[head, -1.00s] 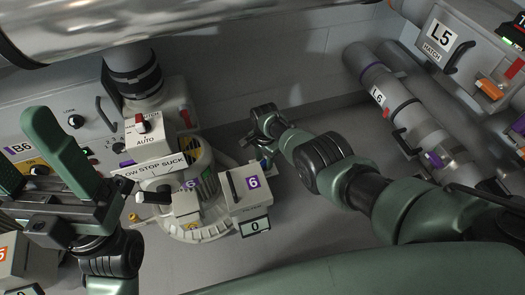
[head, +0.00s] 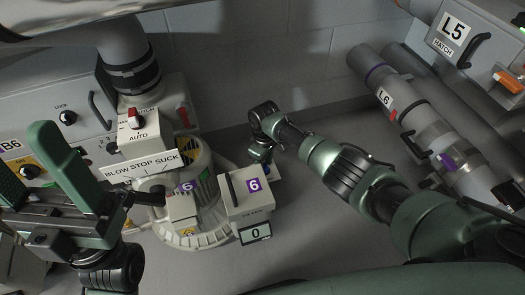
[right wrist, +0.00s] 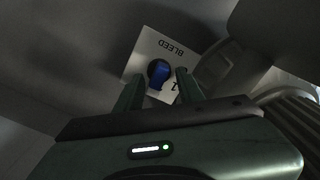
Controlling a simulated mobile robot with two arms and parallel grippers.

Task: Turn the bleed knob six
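The bleed knob (right wrist: 159,72) is blue and sits on a white plate (right wrist: 150,50) marked BLEED in the right wrist view. My right gripper (right wrist: 158,88) is open, its two green fingers pointing at the plate, one on each side of the knob. I cannot tell whether they touch it. In the head view my right gripper (head: 259,153) is low behind the grey box (head: 247,207) with the purple 6 label, and the knob cannot be made out there. My left gripper (head: 40,165) is open and empty at the left.
A small display (head: 255,233) on the box reads 0. Pipe L6 (head: 400,105) runs along the right. Floor shows between box and pipe.

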